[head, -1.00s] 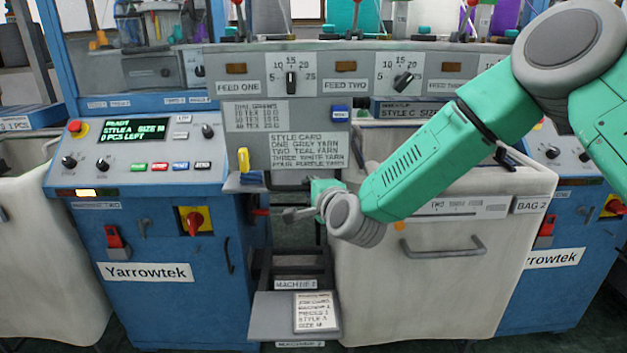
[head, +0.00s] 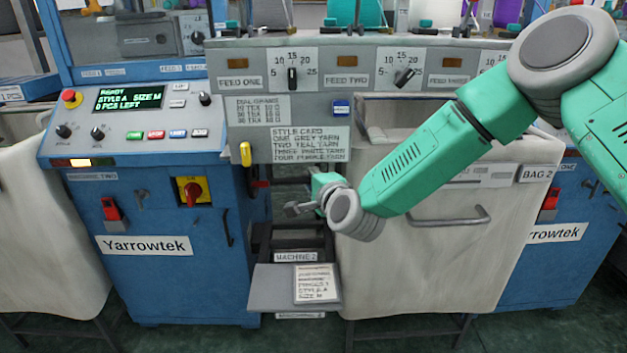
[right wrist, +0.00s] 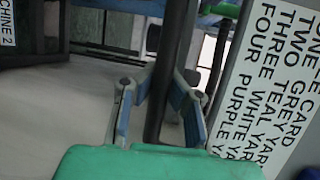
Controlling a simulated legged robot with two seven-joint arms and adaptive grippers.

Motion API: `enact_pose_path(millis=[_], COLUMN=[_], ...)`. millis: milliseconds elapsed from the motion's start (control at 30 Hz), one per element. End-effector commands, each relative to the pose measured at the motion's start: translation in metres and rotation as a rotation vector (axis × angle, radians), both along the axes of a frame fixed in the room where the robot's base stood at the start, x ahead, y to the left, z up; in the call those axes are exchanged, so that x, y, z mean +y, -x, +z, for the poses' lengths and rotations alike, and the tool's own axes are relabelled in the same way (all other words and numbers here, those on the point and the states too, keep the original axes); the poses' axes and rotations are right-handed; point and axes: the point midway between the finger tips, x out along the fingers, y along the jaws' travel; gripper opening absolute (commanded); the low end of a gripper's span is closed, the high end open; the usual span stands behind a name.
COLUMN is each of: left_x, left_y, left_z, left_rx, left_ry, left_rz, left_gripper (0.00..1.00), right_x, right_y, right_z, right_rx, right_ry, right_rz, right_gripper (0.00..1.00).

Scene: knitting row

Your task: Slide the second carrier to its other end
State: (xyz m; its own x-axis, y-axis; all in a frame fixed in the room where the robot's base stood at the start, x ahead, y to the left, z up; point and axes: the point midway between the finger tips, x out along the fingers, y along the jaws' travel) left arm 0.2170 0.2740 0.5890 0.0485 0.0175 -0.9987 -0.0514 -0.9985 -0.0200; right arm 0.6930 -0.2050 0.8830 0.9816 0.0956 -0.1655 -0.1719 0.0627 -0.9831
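I cannot make out the second carrier in either view. The nearest machine, a blue Yarrowtek cabinet (head: 150,285), has a lit display (head: 128,97) reading ready, style A, 0 pcs left. A clear guard (head: 140,35) covers its upper part. My right gripper (head: 297,208) is in front of the gap between that cabinet and a pale bag, below the style card (head: 305,145). In the right wrist view its fingers (right wrist: 158,95) are apart, with blue pads. A dark upright bar shows between them; I cannot tell its distance. My left gripper is not in view.
A grey panel with feed dials (head: 292,78) stands above the gripper. A yellow handle (head: 246,154) and a red lever (head: 258,184) are left of it. The pale bag (head: 430,260) stands right. A shelf with a job card (head: 316,284) is below.

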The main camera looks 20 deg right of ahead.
Motion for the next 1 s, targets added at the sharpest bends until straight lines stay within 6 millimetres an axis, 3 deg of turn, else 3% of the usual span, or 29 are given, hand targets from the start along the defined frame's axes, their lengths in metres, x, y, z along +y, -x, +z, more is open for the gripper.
enact_pose_path(millis=[33,67,133,600,1000], left_x=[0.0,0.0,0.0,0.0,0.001], left_y=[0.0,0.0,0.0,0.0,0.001], left_z=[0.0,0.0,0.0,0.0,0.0], left_rx=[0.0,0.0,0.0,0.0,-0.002], left_ry=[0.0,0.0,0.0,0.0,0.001], left_rz=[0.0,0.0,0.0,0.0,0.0], left_gripper=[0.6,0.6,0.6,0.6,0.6], right_x=[0.018,0.018,0.018,0.003,0.004], right_y=[0.009,0.009,0.009,0.006,0.006], right_z=[-0.01,-0.01,-0.01,-0.009,-0.007], right_rx=[0.027,0.027,0.028,0.022,0.018], right_ry=[0.001,0.001,0.001,-0.01,-0.006], right_rz=[0.042,0.042,0.043,0.027,0.024], right_gripper=[0.0,0.0,0.22,0.22,0.22])
